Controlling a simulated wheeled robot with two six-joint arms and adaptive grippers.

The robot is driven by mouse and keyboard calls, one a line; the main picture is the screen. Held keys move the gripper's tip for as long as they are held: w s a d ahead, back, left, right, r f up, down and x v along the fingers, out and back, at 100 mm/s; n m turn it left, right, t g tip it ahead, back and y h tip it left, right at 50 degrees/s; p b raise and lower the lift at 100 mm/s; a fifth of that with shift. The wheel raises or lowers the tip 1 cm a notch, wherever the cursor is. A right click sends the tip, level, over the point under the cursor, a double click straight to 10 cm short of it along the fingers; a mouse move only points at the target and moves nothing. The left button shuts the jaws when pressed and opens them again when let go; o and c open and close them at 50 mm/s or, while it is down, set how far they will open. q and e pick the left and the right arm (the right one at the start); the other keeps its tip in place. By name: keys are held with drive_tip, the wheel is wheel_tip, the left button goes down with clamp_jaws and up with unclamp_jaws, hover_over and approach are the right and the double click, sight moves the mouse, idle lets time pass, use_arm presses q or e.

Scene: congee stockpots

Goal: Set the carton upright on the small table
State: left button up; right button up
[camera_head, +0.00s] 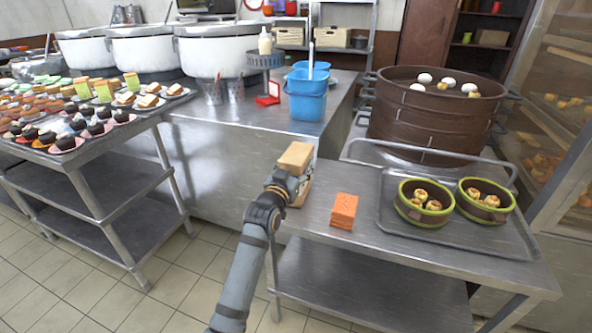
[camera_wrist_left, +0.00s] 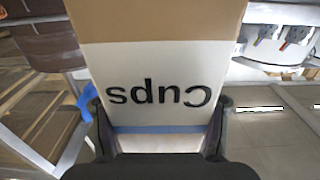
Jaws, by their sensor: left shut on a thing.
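The carton (camera_head: 296,157) is a tan box at the left end of the small steel table (camera_head: 322,229). In the left wrist view the carton (camera_wrist_left: 160,55) fills the middle, brown above and white below, with the word "Cups" reading upside down and a blue stripe. My left gripper (camera_head: 287,182) is shut on the carton, with a dark finger on each side of it in the wrist view. The gripper hides much of the carton, and I cannot tell whether its lower end touches the table. My right gripper is not in view.
An orange block (camera_head: 343,211) stands on the table right of the carton. A tray (camera_head: 388,215) with two round baskets (camera_head: 424,203) takes the right part. A brown steamer (camera_head: 428,118) and blue buckets (camera_head: 306,95) stand behind. A pastry cart (camera_head: 120,145) is left.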

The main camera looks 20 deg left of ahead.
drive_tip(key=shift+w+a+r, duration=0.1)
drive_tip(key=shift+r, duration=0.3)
use_arm(q)
drive_tip(key=o, duration=1.5)
drive_tip(key=shift+f, duration=0.15)
drive_tip(key=s+p, duration=0.1)
drive_tip(key=s, duration=1.1)
drive_tip(key=shift+a, duration=0.2)
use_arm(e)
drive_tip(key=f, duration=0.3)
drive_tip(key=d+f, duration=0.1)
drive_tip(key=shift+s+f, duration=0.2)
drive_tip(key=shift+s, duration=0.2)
